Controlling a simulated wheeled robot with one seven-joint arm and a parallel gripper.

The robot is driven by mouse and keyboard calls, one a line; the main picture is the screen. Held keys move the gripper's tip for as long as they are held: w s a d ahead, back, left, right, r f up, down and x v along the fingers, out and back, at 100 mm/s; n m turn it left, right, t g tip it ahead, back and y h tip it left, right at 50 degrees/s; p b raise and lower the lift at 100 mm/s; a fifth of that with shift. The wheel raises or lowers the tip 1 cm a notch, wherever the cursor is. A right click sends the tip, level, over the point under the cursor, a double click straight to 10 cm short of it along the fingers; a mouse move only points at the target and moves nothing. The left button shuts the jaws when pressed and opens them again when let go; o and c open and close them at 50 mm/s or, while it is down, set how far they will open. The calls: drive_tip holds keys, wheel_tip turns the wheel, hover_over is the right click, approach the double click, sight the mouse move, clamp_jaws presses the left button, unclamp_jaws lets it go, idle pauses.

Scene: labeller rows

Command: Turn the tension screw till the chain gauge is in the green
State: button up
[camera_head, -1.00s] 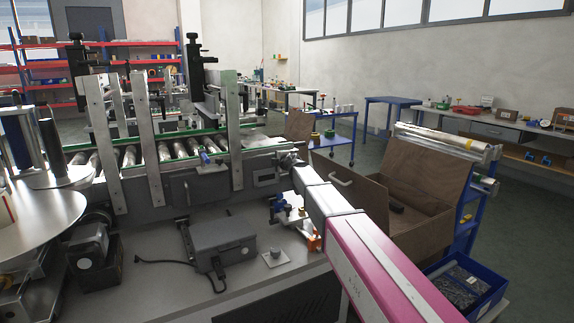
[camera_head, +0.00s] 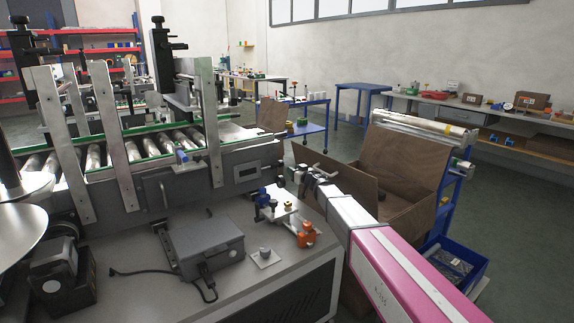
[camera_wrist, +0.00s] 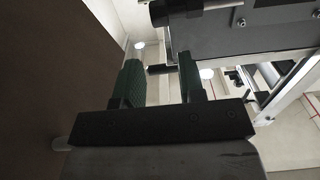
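The labeller's conveyor (camera_head: 150,148), with rollers between green-edged rails, runs along the left of the head view. A blue-ended fitting (camera_head: 181,157) sits on its near side, and a small framed plate (camera_head: 247,171) is on its end. I cannot make out for sure which part is the tension screw or the chain gauge. My gripper (camera_head: 308,174) is just right of the conveyor's end, apart from it. A dark machine panel (camera_wrist: 255,45) is beyond the fingers.
A grey box with a cable (camera_head: 205,245) and an orange fitting (camera_head: 306,235) are on the machine's bench. A brown open crate (camera_head: 400,212) stands close right of my arm. A blue bin (camera_head: 455,265) is on the floor.

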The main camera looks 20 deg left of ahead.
sight(282, 163)
drive_tip(key=x, duration=1)
drive_tip(key=c, duration=0.6)
